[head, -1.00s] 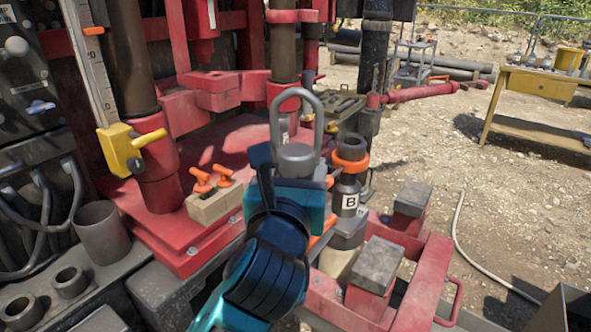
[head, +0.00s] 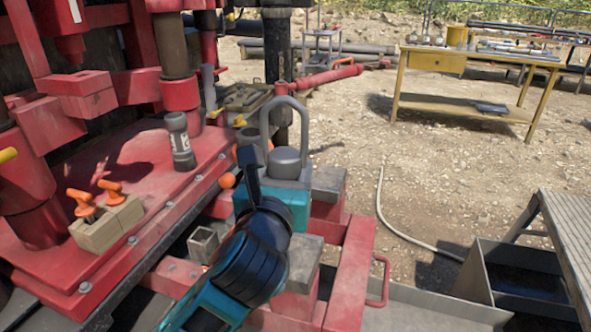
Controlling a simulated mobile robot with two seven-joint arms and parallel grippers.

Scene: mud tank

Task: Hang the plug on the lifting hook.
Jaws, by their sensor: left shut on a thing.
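The grey plug (head: 287,163), with a tall rounded loop on top, is upright near the middle of the head view. My left gripper (head: 262,184) is shut on it from the near side; its dark finger and teal body hide the plug's lower part. The plug shows in front of the red frame's grey blocks; I cannot tell its exact height above them. I cannot make out a lifting hook in this view. My right gripper is not in view.
A red frame (head: 347,275) lies below the plug. A yellow table (head: 433,61) stands far right. Open gravel lies between, crossed by a pale hose (head: 398,232).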

